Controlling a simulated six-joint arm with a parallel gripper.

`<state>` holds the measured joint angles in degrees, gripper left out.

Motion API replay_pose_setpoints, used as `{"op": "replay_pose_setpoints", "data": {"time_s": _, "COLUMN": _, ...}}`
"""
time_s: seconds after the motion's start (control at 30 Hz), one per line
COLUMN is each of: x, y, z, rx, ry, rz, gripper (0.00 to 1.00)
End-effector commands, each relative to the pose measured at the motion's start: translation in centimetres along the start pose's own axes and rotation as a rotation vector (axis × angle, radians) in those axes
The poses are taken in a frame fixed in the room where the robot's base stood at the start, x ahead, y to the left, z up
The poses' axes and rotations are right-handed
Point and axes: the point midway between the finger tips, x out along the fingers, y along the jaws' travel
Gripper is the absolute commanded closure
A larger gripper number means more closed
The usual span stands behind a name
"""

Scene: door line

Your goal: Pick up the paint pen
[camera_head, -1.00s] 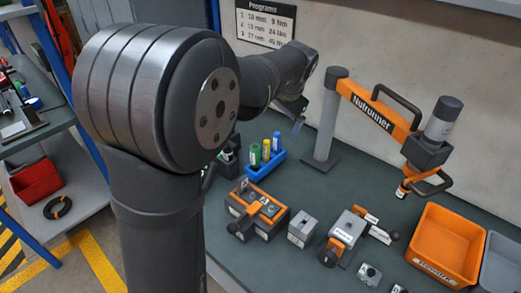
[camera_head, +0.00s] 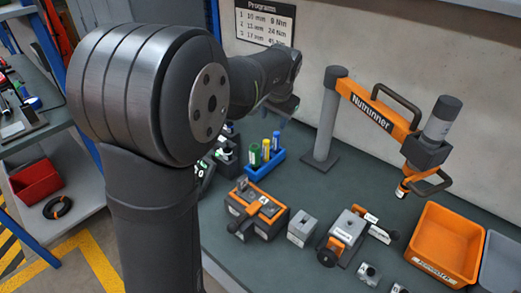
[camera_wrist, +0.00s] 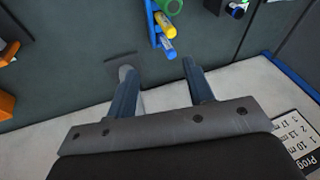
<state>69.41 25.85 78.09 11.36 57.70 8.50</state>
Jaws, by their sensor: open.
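A blue holder (camera_head: 262,170) on the bench holds upright marker-like pens: a green one (camera_head: 254,156), a yellow one (camera_head: 266,149) and a blue-topped one (camera_head: 276,141). I cannot tell from the labels which is the paint pen. In the wrist view the holder (camera_wrist: 151,22) is at the top, with the green (camera_wrist: 171,7), yellow (camera_wrist: 165,26) and blue (camera_wrist: 168,48) pens beyond my fingertips. My gripper (camera_wrist: 157,69) is open and empty, its fingers apart from the pens. In the head view my fingers are small and hard to make out above the holder.
A grey post with an orange arm (camera_head: 377,112) stands right of the holder. Dark containers (camera_head: 226,153) stand to its left. Orange-and-grey fixtures (camera_head: 257,212) sit in front, and an orange bin (camera_head: 446,240) is at the right. The wall is close behind.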

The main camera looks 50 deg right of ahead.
Motion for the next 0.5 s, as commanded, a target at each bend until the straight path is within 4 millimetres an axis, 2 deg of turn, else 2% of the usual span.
{"op": "replay_pose_setpoints", "data": {"time_s": 0.1, "x": 2.1, "y": -2.0, "z": 0.7, "rx": -0.214, "ry": 0.038, "rz": 0.071, "gripper": 0.52}}
{"op": "replay_pose_setpoints", "data": {"time_s": 0.2, "x": 3.2, "y": -2.9, "z": 0.9, "rx": -0.331, "ry": 0.06, "rz": 0.109, "gripper": 0.52}}
{"op": "replay_pose_setpoints", "data": {"time_s": 0.37, "x": 5.3, "y": -2.9, "z": 0.7, "rx": -0.371, "ry": 0.068, "rz": 0.122, "gripper": 0.52}}
{"op": "replay_pose_setpoints", "data": {"time_s": 0.5, "x": 8.4, "y": -2.5, "z": 0.5, "rx": -0.368, "ry": 0.066, "rz": 0.122, "gripper": 0.52}}
